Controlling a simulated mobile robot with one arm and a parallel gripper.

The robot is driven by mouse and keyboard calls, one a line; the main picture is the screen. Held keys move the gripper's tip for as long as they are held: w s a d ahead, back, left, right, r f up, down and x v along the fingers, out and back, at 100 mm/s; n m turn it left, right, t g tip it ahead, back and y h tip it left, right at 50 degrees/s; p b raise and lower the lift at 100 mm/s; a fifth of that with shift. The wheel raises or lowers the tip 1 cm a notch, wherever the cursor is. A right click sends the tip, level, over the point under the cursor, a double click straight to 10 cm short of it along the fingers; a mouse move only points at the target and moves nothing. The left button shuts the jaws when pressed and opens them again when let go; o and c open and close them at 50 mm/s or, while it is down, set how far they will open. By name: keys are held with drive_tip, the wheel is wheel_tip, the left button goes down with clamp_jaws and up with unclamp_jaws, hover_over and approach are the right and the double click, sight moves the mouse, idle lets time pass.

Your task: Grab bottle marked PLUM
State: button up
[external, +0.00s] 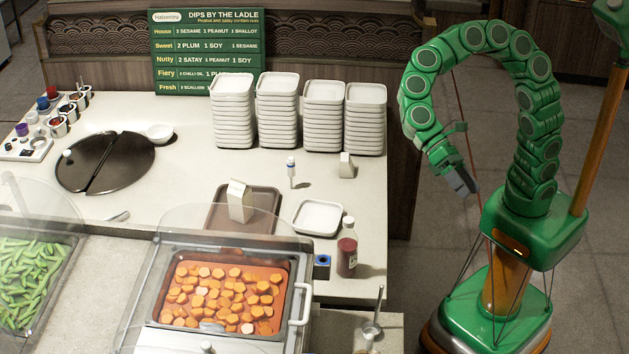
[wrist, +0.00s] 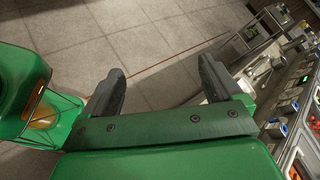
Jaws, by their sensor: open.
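A clear bottle (external: 347,252) with dark red contents and a pale cap stands upright at the counter's front right corner in the external view. Its label is too small to read, so I cannot tell whether it says PLUM. My gripper (external: 465,183) hangs in the air to the right of the counter, above the floor and well apart from the bottle. In the wrist view my gripper (wrist: 160,82) has its two fingers spread with only floor between them. I cannot pick out the bottle in the wrist view.
A blue-topped block (external: 322,266) stands beside the bottle, and an empty white tray (external: 317,218) lies behind it. A brown tray (external: 215,212) holds a carton (external: 240,201). A lidded pan of orange pieces (external: 300,318) is at front left. Plate stacks (external: 281,110) stand at the back.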

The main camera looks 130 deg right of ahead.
drive_tip(key=w+d+f+m+t+y, duration=0.1)
drive_tip(key=w+d+f+m+t, duration=0.35)
drive_tip(key=d, duration=0.85)
drive_tip(key=w+d+f+m+t+y, duration=0.15)
drive_tip(key=w+d+m+t, duration=0.35)
drive_tip(key=w+d+m, duration=0.65)
drive_tip(key=n, duration=0.3)
approach(349, 253)
drive_tip(key=x, duration=0.4)
drive_tip(key=shift+t, duration=0.35)
drive_tip(key=shift+x, duration=2.4)
drive_tip(key=shift+s+f, duration=0.15)
drive_tip(key=c, duration=1.4)
